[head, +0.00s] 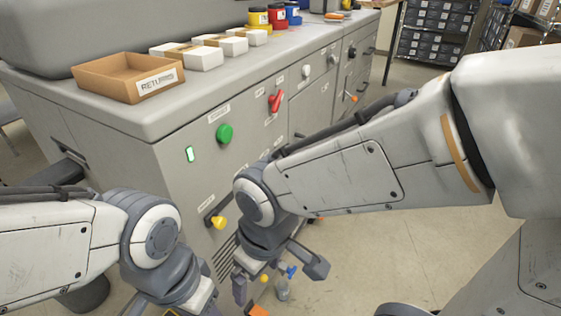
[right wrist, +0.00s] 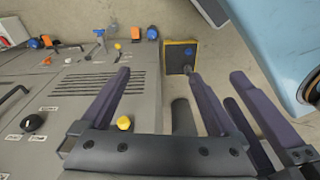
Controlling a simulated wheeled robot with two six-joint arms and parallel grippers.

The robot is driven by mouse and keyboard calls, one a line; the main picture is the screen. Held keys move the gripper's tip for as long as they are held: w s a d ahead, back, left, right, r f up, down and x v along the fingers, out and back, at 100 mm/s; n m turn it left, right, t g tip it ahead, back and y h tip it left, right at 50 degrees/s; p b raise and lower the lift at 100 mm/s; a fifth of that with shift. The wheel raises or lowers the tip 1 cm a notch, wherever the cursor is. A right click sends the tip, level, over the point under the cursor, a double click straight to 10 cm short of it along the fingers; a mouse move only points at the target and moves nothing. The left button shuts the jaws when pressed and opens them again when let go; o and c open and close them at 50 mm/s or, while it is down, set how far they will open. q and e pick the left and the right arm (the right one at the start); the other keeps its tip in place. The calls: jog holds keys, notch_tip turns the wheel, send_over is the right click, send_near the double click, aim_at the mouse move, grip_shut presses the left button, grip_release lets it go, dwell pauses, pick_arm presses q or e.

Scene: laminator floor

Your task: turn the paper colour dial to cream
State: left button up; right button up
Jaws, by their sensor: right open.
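I cannot tell for sure which control is the paper colour dial; the labels are too small to read. A round black dial (right wrist: 32,123) with a light mark sits on the grey panel at the left of the right wrist view. In the head view, a pale knob (head: 333,60) is on the machine's front. My right gripper (head: 278,279) is open and empty in front of the machine's lower front; its fingers also show in the right wrist view (right wrist: 156,72). My left gripper (head: 152,306) is at the bottom edge of the head view, its fingertips cut off.
The grey machine front carries a green button (head: 224,133), a red handle (head: 275,102) and a yellow knob (head: 218,222). A cardboard returns tray (head: 128,77) and white boxes (head: 200,57) stand on top. My right arm hides part of the front. Floor is free at the right.

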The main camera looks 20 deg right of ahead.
jog(key=w+d+f+n+t+y, duration=0.1)
jog(key=w+d+t, duration=0.2)
jog(key=w, duration=0.8)
jog(key=w+d+f+n+t+p, duration=0.1)
jog(key=w+d+n+t, duration=0.15)
jog(key=w, duration=0.95)
jog(key=w+d+f+n+t+y, duration=0.1)
jog(key=w+d+f+t, duration=0.2)
jog(key=w, duration=0.8)
jog(key=s+d+f+n+t+y+p, duration=0.1)
jog(key=d+f+n+t+y, duration=0.1)
jog(key=d+y, duration=0.35)
jog(key=d+f+n+t+y+p, duration=0.1)
jog(key=d+f+n+t+y, duration=0.15)
jog(key=d, duration=0.55)
jog(key=x, duration=1)
jog(key=shift+a+r, duration=0.1)
jog(key=shift+r, duration=0.05)
jog(key=c, duration=1.4)
